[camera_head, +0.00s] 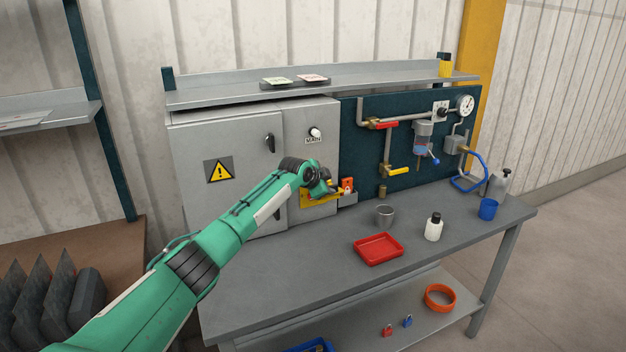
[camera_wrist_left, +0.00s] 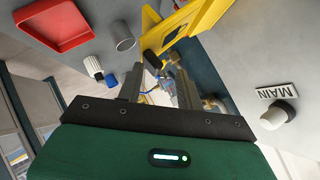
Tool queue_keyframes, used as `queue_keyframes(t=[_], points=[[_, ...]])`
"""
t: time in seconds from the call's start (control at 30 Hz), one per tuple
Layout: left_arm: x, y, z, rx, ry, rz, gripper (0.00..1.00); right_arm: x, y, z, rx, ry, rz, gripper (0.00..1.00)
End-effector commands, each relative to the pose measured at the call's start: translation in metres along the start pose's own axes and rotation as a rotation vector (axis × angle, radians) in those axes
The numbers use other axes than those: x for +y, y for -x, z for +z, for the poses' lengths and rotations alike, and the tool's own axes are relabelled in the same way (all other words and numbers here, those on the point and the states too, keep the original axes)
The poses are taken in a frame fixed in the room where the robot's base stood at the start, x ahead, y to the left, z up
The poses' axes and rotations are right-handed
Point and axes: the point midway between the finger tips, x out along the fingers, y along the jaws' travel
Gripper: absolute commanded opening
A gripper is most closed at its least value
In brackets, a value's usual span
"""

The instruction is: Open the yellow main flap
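The yellow main flap (camera_head: 308,201) is on the lower front of the right part of the grey cabinet, partly hidden behind my left gripper (camera_head: 328,188). In the left wrist view the yellow flap (camera_wrist_left: 205,22) shows at the top, with a dark piece (camera_wrist_left: 151,60) near its lower end. My left gripper (camera_wrist_left: 158,88) has its two fingers apart, with the dark piece beyond or between their tips. I cannot tell whether a finger touches it. How far the flap stands out from the cabinet is unclear. My right gripper is not in view.
The grey cabinet (camera_head: 225,140) carries a dark handle and a white knob (camera_head: 315,132) marked MAIN. A red padlock (camera_head: 347,184) sits right of the flap. A metal cup (camera_head: 384,215), red tray (camera_head: 378,248) and white bottle (camera_head: 433,228) stand on the bench. Pipes and valves are at right.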

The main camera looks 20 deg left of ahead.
Motion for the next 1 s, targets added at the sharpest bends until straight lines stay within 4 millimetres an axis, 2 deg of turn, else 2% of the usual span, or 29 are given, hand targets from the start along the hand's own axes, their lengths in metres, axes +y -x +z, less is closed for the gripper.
queue_keyframes(t=[0.03,0.37,0.73,1.0], points=[[-0.002,0.006,0.010,-0.014,-0.003,-0.004,0.33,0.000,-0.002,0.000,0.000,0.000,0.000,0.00],[0.001,0.048,0.004,-0.006,-0.004,-0.003,0.33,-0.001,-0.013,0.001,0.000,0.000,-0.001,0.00],[0.003,0.104,-0.001,-0.002,-0.005,-0.003,0.33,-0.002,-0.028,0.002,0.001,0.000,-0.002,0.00],[0.004,0.126,-0.004,-0.001,-0.004,-0.001,0.33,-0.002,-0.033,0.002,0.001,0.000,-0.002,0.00]])
